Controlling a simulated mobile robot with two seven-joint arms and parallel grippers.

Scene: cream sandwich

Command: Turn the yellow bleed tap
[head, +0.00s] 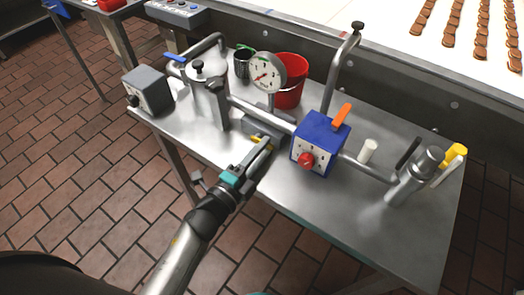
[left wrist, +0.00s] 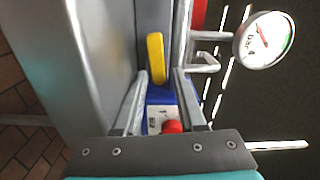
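The yellow tap handle (head: 260,139) is a small lever by the grey block under the pipe, below the round gauge. In the left wrist view the yellow handle (left wrist: 156,58) appears as a rounded bar between and just beyond the fingertips. My left gripper (head: 262,150) reaches in from the lower left, with its tips close to the handle and partly covering it. In the wrist view the left gripper (left wrist: 160,82) has its fingers apart, one on each side of the handle's near end. I cannot tell whether either finger touches it. My right gripper is not in view.
A blue box (head: 318,146) with a red knob and orange lever stands right of the tap. The gauge (head: 268,74) stands behind it, with a red bucket (head: 291,80) beyond. A metal pump (head: 208,95) is to the left. Steel tabletop (head: 335,212) is free in front.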

